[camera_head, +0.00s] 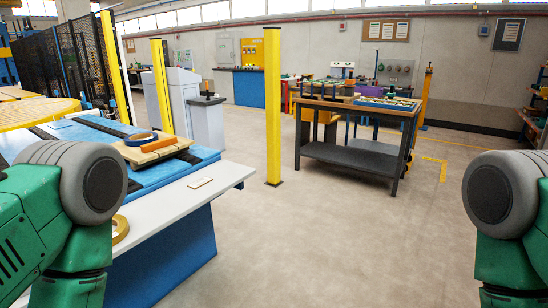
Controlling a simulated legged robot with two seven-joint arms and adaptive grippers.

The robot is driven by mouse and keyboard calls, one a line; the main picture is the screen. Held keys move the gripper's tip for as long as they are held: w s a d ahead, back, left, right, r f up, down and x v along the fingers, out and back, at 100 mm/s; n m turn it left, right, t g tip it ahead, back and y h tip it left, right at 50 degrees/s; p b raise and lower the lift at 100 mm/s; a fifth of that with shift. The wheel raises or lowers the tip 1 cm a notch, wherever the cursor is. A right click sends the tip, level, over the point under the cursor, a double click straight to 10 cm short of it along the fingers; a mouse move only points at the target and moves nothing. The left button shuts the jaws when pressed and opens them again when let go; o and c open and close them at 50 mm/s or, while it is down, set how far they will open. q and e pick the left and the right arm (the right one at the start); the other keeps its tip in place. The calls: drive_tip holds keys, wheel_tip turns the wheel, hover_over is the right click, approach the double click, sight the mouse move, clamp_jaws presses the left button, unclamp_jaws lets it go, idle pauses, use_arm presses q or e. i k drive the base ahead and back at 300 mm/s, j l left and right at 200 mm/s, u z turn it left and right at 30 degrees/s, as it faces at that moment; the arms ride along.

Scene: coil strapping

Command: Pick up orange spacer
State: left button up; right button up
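A slim orange bar (159,145), which looks like the orange spacer, lies on a light wooden board (134,155) on the blue-topped part of the bench at the left. A blue ring (140,138) lies beside the bar on the same board. Both of my green and grey arms show at the lower left and lower right edges. Neither gripper is in view, so I cannot see whether they hold anything. Nothing visible touches the bar.
The white bench edge (228,175) has a small tan piece (200,183) on it and a tan tape roll (120,229), partly behind my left arm. A yellow post (273,110) stands beyond the bench. A dark workbench (350,155) stands farther back. The floor between is clear.

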sight(166, 142)
drive_tip(key=i+u, duration=0.95)
drive_tip(key=i+l+z, duration=0.35)
drive_tip(key=i, duration=0.15)
